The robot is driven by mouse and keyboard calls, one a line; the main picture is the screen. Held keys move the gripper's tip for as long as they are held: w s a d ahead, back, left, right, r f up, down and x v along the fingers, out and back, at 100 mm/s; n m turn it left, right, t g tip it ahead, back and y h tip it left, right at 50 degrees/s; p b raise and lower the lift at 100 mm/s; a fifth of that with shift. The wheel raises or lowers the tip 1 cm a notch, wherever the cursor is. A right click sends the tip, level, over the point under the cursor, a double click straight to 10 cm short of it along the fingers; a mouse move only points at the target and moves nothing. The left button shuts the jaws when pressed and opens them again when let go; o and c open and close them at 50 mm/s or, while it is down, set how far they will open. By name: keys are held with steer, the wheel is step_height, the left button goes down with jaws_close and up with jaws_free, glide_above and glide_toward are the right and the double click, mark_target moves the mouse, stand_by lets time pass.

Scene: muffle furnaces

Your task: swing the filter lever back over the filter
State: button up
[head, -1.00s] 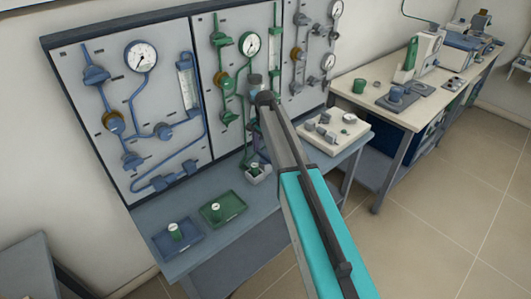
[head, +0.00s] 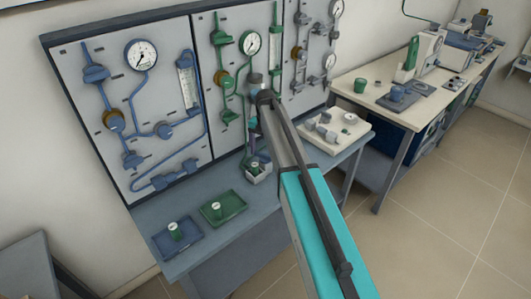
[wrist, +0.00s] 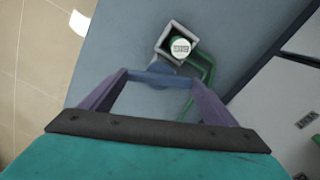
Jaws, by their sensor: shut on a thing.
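My gripper (wrist: 157,78) is closed on a blue-grey piece (wrist: 155,80) that spans its two purple fingers in the wrist view. This piece appears to be the filter lever, but its pivot is not clear. Just beyond it, a green angled pipe (wrist: 208,68) runs beside a square grey holder (wrist: 163,40) with a white-labelled round top (wrist: 180,46) in it. In the head view my gripper is partly hidden by my arm, low in front of the middle green panel. I cannot tell the filter clearly from the fittings there.
A pale board with grey parts (head: 318,138) lies to the right. The blue-piped panel (head: 165,95) stands at left.

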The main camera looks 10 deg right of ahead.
steer(key=n, duration=1.3)
steer(key=shift+w+b, duration=0.1)
steer(key=shift+b, duration=0.25)
steer(key=shift+r, duration=0.1)
steer(key=o, duration=1)
steer(key=shift+o, duration=0.2)
step_height(320, 180, up, 14)
steer(key=b, duration=0.2)
steer(key=shift+b, duration=0.3)
stand_by(0.4)
